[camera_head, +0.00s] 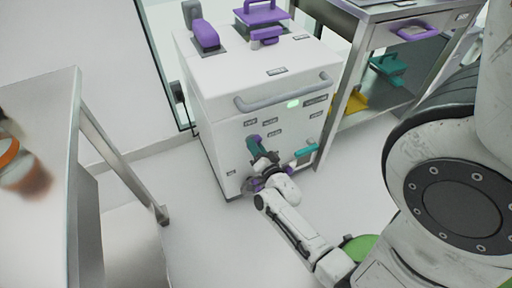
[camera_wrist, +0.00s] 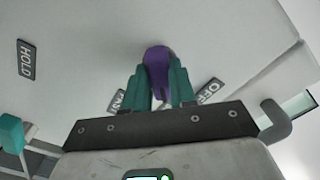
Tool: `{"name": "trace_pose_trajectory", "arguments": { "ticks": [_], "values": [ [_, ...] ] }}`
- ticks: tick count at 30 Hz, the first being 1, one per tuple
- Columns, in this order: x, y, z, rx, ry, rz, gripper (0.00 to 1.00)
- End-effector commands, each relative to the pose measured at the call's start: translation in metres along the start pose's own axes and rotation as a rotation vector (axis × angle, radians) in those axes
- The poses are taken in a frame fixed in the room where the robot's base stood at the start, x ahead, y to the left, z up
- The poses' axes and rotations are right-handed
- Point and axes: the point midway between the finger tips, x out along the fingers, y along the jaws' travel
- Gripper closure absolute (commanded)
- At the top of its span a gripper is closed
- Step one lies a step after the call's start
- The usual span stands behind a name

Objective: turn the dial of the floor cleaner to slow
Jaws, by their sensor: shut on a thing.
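The floor cleaner is a white box-shaped machine (camera_head: 222,125) standing on the floor in the middle of the head view. Its purple dial (camera_wrist: 157,58) is on the front face, between the teal fingers of my gripper (camera_wrist: 158,90). My gripper (camera_head: 256,150) is shut on the dial; the fingers hide part of it. In the wrist view a HOLD label (camera_wrist: 26,60) is at the left, and an OFF label (camera_wrist: 210,91) is right of the fingers. Another label (camera_wrist: 117,101) is partly hidden on the left. I cannot read which setting the dial points to.
A metal table (camera_head: 50,105) stands at the left. A metal cabinet (camera_head: 385,55) stands at the right. The floor at centre left is clear.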

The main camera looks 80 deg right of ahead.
Motion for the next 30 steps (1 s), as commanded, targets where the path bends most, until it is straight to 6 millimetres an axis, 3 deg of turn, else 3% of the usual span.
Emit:
{"name": "trace_pose_trajectory", "arguments": {
  "ticks": [21,22,30],
  "values": [
    [-0.0006,0.0009,0.0005,0.080,-0.001,0.002,1.00],
    [-0.0006,0.0009,0.0005,0.080,-0.002,0.002,0.73],
    [-0.0003,0.0005,0.0002,0.079,-0.001,0.001,0.49]
  ]
}}
